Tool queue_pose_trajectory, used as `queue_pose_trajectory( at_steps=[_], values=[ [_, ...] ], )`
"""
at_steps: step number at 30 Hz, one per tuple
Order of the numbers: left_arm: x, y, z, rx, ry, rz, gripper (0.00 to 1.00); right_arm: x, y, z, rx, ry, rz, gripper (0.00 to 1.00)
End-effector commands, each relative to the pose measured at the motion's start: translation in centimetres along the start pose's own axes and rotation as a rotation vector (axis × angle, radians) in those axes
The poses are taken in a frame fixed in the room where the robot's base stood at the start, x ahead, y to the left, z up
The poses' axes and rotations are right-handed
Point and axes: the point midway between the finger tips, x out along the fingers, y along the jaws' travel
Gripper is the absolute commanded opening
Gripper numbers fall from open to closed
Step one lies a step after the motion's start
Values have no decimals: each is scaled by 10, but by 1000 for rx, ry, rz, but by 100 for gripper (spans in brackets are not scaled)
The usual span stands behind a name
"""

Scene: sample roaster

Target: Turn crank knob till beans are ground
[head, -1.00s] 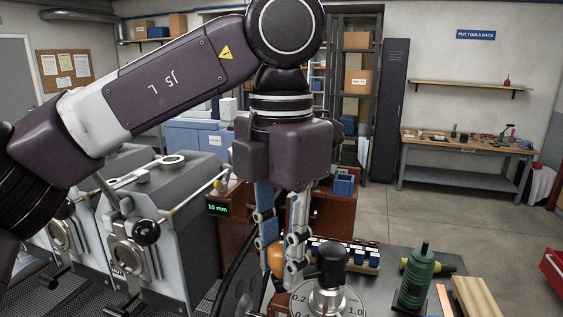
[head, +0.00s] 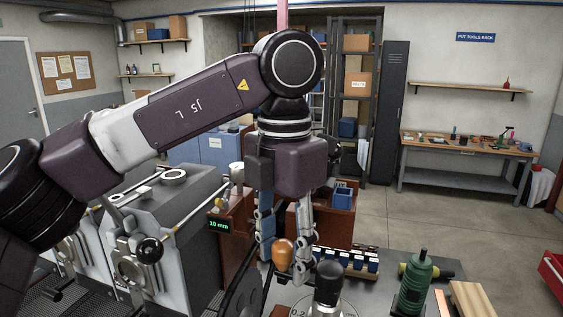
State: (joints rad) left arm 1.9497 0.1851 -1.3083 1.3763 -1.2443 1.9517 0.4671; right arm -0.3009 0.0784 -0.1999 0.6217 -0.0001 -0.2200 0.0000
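The crank knob (head: 282,255) is a rounded orange-brown grip in the lower middle of the head view, beside a dark wheel (head: 241,296). My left gripper (head: 283,262) reaches down over it from above. Its two fingers lie on either side of the knob and appear shut on it. Part of the crank is hidden by the fingers and the bottom edge of the picture. The beans are not visible. My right gripper is not in view.
Behind are a rack of small blue-and-white boxes (head: 352,262) and a brown cabinet with a "10 mm" display (head: 219,225). A green bottle-shaped object (head: 414,284) stands right. Grey machines (head: 170,225) stand left.

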Motion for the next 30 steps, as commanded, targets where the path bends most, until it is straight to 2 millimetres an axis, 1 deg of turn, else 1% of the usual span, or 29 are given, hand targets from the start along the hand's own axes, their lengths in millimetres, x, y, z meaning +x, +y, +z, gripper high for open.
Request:
queue_pose_trajectory(
  at_steps=[14, 17, 30],
  values=[
    [-1, 0, 0, 0, 1, 0, 43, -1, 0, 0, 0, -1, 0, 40],
    [-7, 0, 0, 0, 0, 0, 43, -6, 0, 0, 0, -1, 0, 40],
    [-52, 0, 0, 0, 0, -1, 43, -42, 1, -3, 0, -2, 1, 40]
  ],
)
